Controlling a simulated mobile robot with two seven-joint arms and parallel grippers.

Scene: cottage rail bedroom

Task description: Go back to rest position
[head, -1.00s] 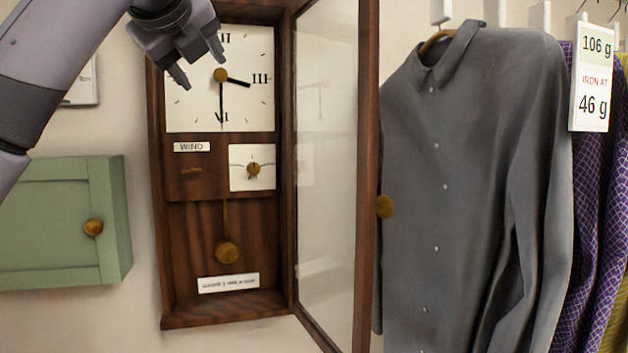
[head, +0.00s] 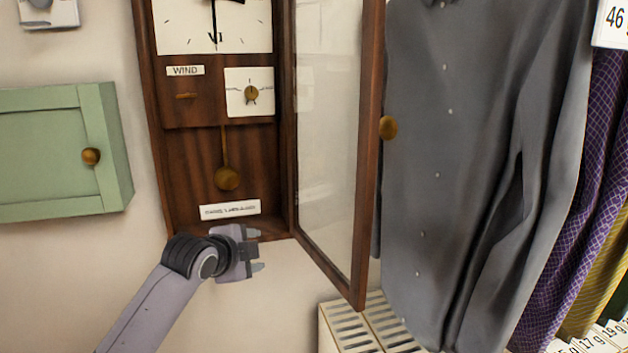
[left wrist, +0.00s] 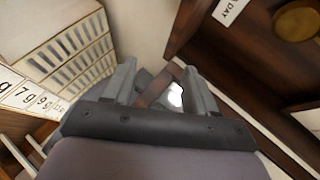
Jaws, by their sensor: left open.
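My left gripper (head: 252,254) is open and empty in the head view, in front of the lower edge of the wall clock. Its two fingers also show apart in the left wrist view (left wrist: 160,85). The wooden clock case (head: 150,110) hangs on the wall with its glass door (head: 325,150) swung open to the right. Inside are the dial (head: 190,30), a small knob plate (head: 251,92), a WIND label (head: 185,70) and a brass pendulum (head: 227,178). My right gripper is in neither view.
A green wall cabinet (head: 45,150) with a brass knob is shut at the left. A grey shirt (head: 460,150) and patterned garments (head: 575,200) hang at the right. A slatted white box (head: 350,330) stands below the door. Bare wall lies below the cabinet.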

